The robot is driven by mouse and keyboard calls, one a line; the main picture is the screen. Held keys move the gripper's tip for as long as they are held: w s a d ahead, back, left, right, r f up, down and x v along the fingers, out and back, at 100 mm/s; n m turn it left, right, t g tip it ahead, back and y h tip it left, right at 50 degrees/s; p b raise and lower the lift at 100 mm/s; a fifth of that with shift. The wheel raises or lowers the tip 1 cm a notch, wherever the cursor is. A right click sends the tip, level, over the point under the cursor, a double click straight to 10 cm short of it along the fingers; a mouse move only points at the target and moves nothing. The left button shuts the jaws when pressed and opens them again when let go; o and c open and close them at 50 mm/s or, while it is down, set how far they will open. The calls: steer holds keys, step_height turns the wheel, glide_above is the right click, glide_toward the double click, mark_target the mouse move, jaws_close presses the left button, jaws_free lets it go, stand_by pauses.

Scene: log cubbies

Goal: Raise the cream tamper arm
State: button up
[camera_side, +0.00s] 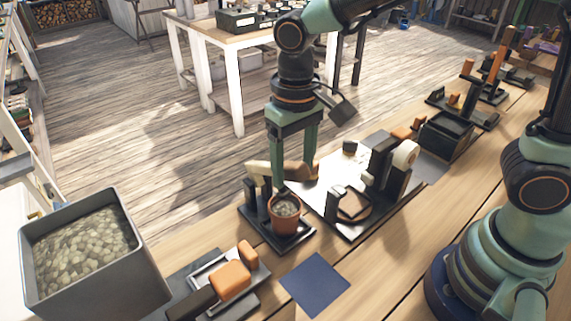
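The cream tamper arm (257,169) is a short bar at a black post on a small black stand (255,232). It lies roughly level, and a brown grip-like piece (298,171) shows to its right, partly behind my finger. A terracotta pot (285,217) filled with grey pebbles stands upright on the same stand, below my gripper. My gripper (295,178) points down with its fingers apart. The left finger passes in front of the arm's line, and the right finger is by the far end of the brown piece. Contact cannot be told.
A grey bin of pebbles (60,290) stands at the left. An orange-handled black device (230,281) and a navy square (315,284) lie in front. To the right are a black fixture with a cream roller (405,154) and a black box (445,135).

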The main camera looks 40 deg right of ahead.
jaws_close()
steer(key=shift+r, duration=0.1)
stand_by(1.2)
